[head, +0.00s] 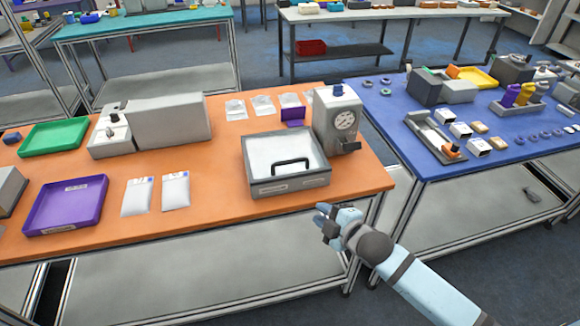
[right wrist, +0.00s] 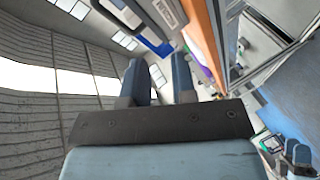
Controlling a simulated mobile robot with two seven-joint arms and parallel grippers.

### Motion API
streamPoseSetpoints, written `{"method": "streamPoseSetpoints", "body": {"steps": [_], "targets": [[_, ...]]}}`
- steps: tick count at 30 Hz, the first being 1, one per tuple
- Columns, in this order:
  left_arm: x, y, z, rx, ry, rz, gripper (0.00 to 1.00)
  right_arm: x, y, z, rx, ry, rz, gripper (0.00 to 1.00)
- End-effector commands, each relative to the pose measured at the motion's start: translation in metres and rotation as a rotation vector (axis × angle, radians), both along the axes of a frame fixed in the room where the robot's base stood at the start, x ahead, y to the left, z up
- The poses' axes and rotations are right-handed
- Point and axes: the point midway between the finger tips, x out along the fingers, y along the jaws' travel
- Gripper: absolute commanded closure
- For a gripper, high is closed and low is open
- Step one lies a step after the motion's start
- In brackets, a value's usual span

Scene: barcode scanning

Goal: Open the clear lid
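A grey box (head: 246,178) with a clear lid (head: 270,158) on top stands near the front right of the orange table. A black handle (head: 291,165) shows at the lid's front, and the lid looks closed. My right gripper (head: 324,222) is in front of the table's edge, to the lower right of the box, touching nothing. In the right wrist view, the two fingers of the right gripper (right wrist: 160,78) stand apart with nothing between them.
A grey device with a dial (head: 345,122) stands right beside the box. White packets (head: 176,191), a purple tray (head: 65,204) and a green tray (head: 54,137) lie to the left. A blue table (head: 400,125) with several items adjoins on the right.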

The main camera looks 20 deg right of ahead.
Motion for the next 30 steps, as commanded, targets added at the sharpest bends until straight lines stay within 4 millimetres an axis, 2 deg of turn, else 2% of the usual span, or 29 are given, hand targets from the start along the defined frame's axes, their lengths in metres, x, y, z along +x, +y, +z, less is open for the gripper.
{"method": "streamPoseSetpoints", "body": {"steps": [1, 3, 8, 14, 24, 30], "targets": [[0.000, -0.001, -0.007, -0.001, -0.001, -0.002, 0.57, 0.018, -0.008, 0.014, -0.100, -0.065, 0.030, 0.75], [0.001, -0.002, -0.010, -0.002, 0.000, -0.003, 0.57, 0.035, -0.015, 0.031, -0.209, -0.131, 0.059, 0.75], [0.001, -0.002, -0.011, -0.001, -0.001, -0.004, 0.57, 0.052, -0.022, 0.050, -0.331, -0.199, 0.085, 0.75], [0.001, -0.001, -0.006, -0.001, -0.003, -0.005, 0.57, 0.073, -0.015, 0.049, -0.335, -0.203, 0.087, 0.75], [0.002, 0.000, 0.003, 0.000, -0.007, -0.002, 0.57, 0.141, 0.005, 0.036, -0.333, -0.201, 0.086, 0.75], [0.002, 0.001, 0.005, 0.002, -0.007, -0.002, 0.57, 0.168, 0.014, 0.030, -0.332, -0.200, 0.086, 0.75]]}}
